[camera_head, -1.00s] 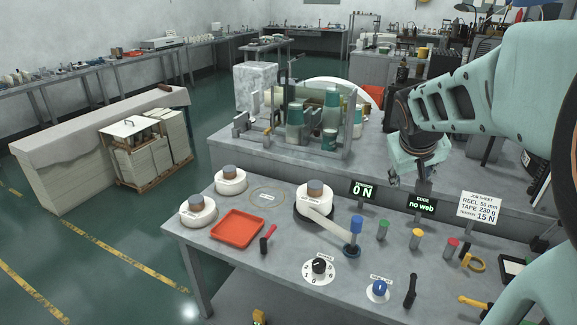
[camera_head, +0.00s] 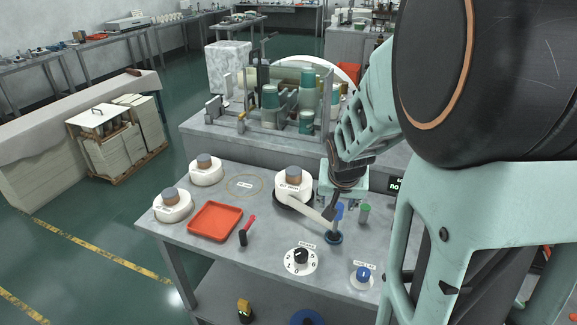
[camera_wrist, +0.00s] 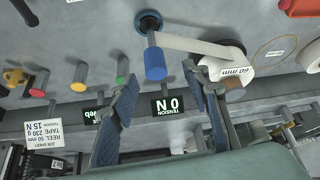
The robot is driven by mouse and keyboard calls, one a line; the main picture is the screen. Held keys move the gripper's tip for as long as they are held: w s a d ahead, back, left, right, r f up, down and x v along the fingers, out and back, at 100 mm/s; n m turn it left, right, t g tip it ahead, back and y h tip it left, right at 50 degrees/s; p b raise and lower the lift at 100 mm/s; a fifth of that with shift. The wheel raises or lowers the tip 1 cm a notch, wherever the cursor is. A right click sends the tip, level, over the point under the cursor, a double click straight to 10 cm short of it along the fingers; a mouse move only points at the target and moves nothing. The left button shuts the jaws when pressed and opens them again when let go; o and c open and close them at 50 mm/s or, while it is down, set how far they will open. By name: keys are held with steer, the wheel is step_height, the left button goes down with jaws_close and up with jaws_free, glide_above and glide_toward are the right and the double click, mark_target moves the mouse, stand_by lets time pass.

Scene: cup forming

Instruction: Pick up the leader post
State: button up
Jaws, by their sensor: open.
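The leader post is a blue upright cylinder (camera_head: 339,212) on a dark base with a blue rim (camera_head: 334,238). A white strip (camera_head: 311,210) runs to it from the white 60 mm reel (camera_head: 294,187). In the wrist view the blue post (camera_wrist: 155,63) shows beyond and roughly between my open fingers. My gripper (camera_wrist: 164,85) is open and empty, and its dark blue finger pads are apart from the post. In the head view my gripper (camera_head: 338,196) hangs just above and behind the post, and its fingers are partly hidden.
Two more white reels (camera_head: 205,170) (camera_head: 172,204) and an orange tray (camera_head: 215,221) lie at left. A green peg (camera_head: 364,213) stands close right of the post. Two knobs (camera_head: 301,257) (camera_head: 363,273) are in front. Yellow and red pegs show in the wrist view (camera_wrist: 81,82) (camera_wrist: 38,87).

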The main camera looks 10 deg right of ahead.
mark_target(338, 205)
steer(key=shift+d+x, duration=0.15)
steer(key=shift+x, duration=1.25)
steer(key=shift+d+x, duration=0.2)
steer(key=shift+x, duration=1.2)
steer(key=shift+r, duration=0.1)
jaws_close()
